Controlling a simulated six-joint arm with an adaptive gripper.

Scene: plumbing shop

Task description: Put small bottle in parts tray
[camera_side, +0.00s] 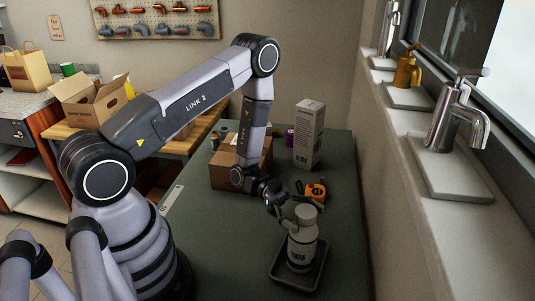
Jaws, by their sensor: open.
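The small bottle (302,247) is white with a grey cap and dark print on its front. It stands upright, with its base inside the dark parts tray (281,279) near the front of the green table. My gripper (297,214) is open at the bottle's upper part, reaching in from behind and to the left. One finger shows at the bottle's left side. I cannot tell whether the fingers touch the bottle.
An orange tape measure (316,190) lies behind the gripper. A cardboard box (225,172) and a tall white carton (309,135) stand farther back. The windowsill with taps (459,125) runs along the right.

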